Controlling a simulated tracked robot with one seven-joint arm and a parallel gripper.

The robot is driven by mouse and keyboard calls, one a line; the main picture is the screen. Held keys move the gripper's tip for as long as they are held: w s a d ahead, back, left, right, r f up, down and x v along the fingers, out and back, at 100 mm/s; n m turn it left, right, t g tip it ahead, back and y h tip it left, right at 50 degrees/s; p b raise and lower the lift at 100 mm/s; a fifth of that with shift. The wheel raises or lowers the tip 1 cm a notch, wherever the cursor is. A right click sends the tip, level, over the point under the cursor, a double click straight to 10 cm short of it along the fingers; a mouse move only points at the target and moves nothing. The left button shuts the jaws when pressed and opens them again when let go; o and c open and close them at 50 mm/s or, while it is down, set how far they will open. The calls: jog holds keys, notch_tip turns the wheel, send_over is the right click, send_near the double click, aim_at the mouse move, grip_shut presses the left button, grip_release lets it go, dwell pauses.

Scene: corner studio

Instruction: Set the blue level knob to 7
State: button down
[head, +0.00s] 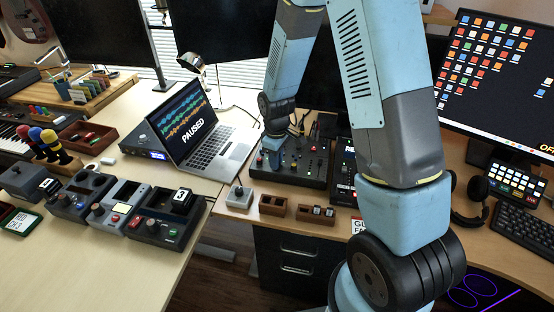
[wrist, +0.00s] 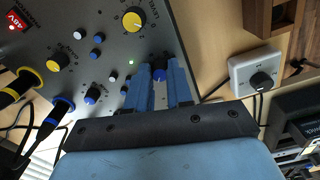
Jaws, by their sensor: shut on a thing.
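The dark mixer panel (head: 308,165) stands on the desk at the centre of the head view, and it fills the upper left of the wrist view (wrist: 120,55). My gripper (wrist: 160,78) is shut on a blue level knob (wrist: 159,73), which shows between the blue fingertips near the panel's edge. The fingers hide part of it, and I cannot read its pointer or scale. In the head view my gripper (head: 274,157) reaches down to the panel's left part, and the knob is hidden there.
A yellow knob (wrist: 134,20) and several smaller blue knobs lie close to my fingers. Cables are plugged in at the wrist view's left. A grey box with a black knob (wrist: 262,79) sits beside the panel. The laptop (head: 205,135) stands left of the mixer.

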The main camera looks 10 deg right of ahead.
jog(key=m, duration=0.5)
jog(key=shift+m, duration=0.3)
jog(key=m, duration=0.5)
jog(key=shift+m, duration=0.3)
jog(key=m, duration=0.5)
jog(key=shift+s, duration=0.1)
jog(key=m, duration=0.5)
jog(key=c, duration=1)
grip_release()
jog(key=shift+r, duration=0.1)
